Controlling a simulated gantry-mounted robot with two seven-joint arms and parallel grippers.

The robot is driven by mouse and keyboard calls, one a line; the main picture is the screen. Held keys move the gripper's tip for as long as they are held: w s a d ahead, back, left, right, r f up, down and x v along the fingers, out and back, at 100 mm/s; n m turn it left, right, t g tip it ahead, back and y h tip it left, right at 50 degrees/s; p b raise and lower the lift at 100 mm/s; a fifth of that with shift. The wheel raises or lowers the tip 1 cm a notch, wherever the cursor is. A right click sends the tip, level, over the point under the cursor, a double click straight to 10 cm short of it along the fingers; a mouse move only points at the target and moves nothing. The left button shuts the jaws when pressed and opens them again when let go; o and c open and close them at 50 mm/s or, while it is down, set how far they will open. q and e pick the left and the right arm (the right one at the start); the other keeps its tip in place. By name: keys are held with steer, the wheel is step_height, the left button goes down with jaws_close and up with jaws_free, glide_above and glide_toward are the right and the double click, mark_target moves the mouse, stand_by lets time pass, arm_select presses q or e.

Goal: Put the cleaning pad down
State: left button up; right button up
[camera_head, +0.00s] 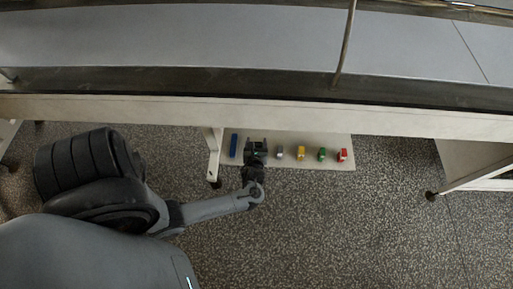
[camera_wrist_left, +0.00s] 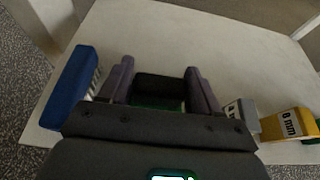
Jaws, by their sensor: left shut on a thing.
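My left gripper (camera_head: 256,146) is over the pale board under the long frame, between a blue block and a grey block. In the left wrist view its two fingers (camera_wrist_left: 161,92) are closed on the sides of a dark pad with a green lower part, the cleaning pad (camera_wrist_left: 160,88). The pad sits low over the pale board (camera_wrist_left: 200,40); I cannot tell whether it touches it. In the head view my gripper mostly hides the pad. My right gripper is not in view.
The blue block (camera_head: 233,145) lies close on the left. The grey block (camera_head: 280,152), a yellow one (camera_head: 301,153), a green one (camera_head: 322,154) and a red one (camera_head: 343,155) line up on the right. A white leg (camera_head: 213,155) stands left of the blue block. A long beam (camera_head: 300,115) runs behind.

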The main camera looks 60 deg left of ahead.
arm_select(q)
step_height(320, 180, down, 3)
steer(key=shift+f+b, duration=0.2)
steer(key=shift+b, duration=0.8)
steer(key=shift+r, duration=0.1)
steer(key=o, duration=1.1)
steer(key=shift+f, duration=0.2)
steer(key=shift+c, duration=0.2)
